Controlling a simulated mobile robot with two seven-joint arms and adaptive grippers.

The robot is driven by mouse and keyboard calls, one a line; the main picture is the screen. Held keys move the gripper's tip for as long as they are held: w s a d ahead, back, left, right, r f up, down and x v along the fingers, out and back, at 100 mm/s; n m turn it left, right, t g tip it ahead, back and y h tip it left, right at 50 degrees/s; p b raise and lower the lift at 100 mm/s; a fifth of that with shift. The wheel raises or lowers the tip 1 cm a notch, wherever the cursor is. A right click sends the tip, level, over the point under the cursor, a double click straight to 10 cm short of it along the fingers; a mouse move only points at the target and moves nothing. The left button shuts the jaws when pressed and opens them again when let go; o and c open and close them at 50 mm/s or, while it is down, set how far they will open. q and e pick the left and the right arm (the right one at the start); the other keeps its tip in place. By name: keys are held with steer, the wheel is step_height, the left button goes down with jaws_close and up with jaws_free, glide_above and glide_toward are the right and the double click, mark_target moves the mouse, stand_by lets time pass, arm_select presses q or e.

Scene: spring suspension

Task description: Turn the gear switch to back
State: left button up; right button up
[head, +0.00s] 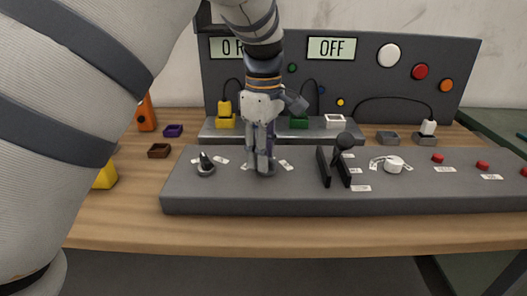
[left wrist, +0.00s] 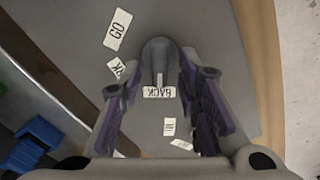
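The gear switch (left wrist: 160,52) is a grey knob on the grey control panel (head: 300,204), seen between my fingertips in the left wrist view. Its white mark points toward the label reading BACK (left wrist: 158,92), which appears upside down there. My left gripper (head: 262,168) points straight down over the knob in the head view and hides most of it. In the left wrist view the purple-padded fingers of this gripper (left wrist: 161,62) close in on both sides of the knob and seem to touch it. My right gripper is not in view.
Left of the gripper stands another dark switch (head: 205,166). To its right are a black lever (head: 343,150) between two dark plates, a white knob (head: 393,165) and red buttons (head: 482,165). Behind stands an upright panel with an OFF display (head: 331,48). Coloured sockets (head: 299,122) stand between.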

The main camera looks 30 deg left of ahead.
arm_select(q)
steer(key=shift+r, duration=0.1)
step_height(320, 180, up, 12)
stand_by(0.5)
